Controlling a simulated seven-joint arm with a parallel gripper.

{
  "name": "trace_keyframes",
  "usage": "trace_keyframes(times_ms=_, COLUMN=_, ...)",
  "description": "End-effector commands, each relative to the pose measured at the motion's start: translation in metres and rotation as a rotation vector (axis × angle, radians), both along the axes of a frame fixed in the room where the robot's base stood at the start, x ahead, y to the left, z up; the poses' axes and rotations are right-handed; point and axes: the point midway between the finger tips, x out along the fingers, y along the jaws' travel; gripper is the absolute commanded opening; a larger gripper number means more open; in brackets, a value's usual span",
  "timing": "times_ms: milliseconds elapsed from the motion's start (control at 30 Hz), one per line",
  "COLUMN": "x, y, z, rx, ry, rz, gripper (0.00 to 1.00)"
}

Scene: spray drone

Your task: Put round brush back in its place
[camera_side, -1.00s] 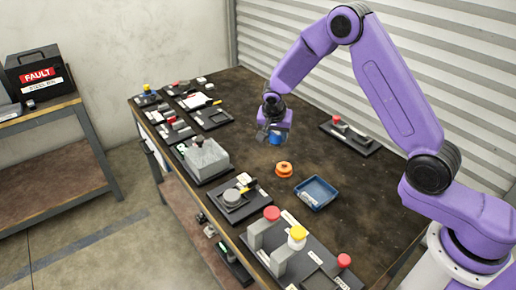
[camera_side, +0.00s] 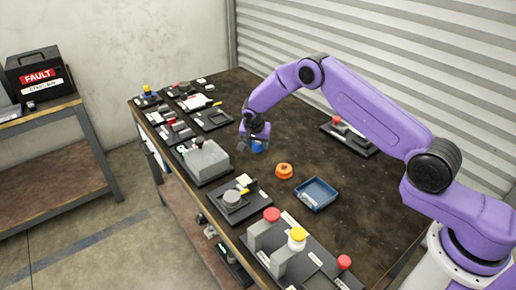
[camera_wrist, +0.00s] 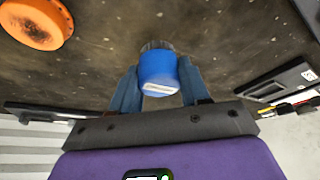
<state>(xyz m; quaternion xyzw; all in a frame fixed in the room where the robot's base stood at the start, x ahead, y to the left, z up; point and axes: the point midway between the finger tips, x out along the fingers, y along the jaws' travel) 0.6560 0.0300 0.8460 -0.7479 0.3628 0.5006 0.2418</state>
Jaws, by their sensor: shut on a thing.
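The round brush appears to be the blue cylinder with a dark end (camera_wrist: 158,72) between my fingers in the wrist view. In the side view its blue part (camera_side: 257,147) shows just under my gripper (camera_side: 255,139). My gripper is shut on it, with one finger (camera_wrist: 128,92) on each side of the blue body. The gripper is over the middle-left of the dark table, just right of the row of black trays. A black tray with a bare recess (camera_side: 212,118) lies up and left of the gripper. I cannot tell which place belongs to the brush.
An orange spool (camera_side: 284,171) and a blue bin (camera_side: 316,193) lie right and below the gripper. A grey block (camera_side: 206,160) stands on a tray to the left. A long black tray (camera_side: 349,138) is at the back right. The table's middle is mostly clear.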

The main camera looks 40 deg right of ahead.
Motion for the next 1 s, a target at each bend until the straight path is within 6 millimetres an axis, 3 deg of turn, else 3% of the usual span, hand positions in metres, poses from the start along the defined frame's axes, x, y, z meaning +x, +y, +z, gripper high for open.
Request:
trace_keyframes(times_ms=133, x=-0.001, y=0.000, z=-0.019, rx=0.000, ry=0.002, rz=-0.001, gripper=0.17)
trace_keyframes(times_ms=600, x=-0.001, y=0.000, z=-0.026, rx=-0.001, ry=0.001, rz=0.000, gripper=0.17)
trace_keyframes(times_ms=633, x=-0.001, y=0.000, z=-0.025, rx=-0.001, ry=0.001, rz=0.000, gripper=0.55)
trace_keyframes(times_ms=700, x=-0.001, y=0.000, z=-0.025, rx=-0.001, ry=0.001, rz=0.000, gripper=0.71)
trace_keyframes(times_ms=1000, x=-0.001, y=0.000, z=-0.024, rx=0.000, ry=0.000, rz=0.000, gripper=0.71)
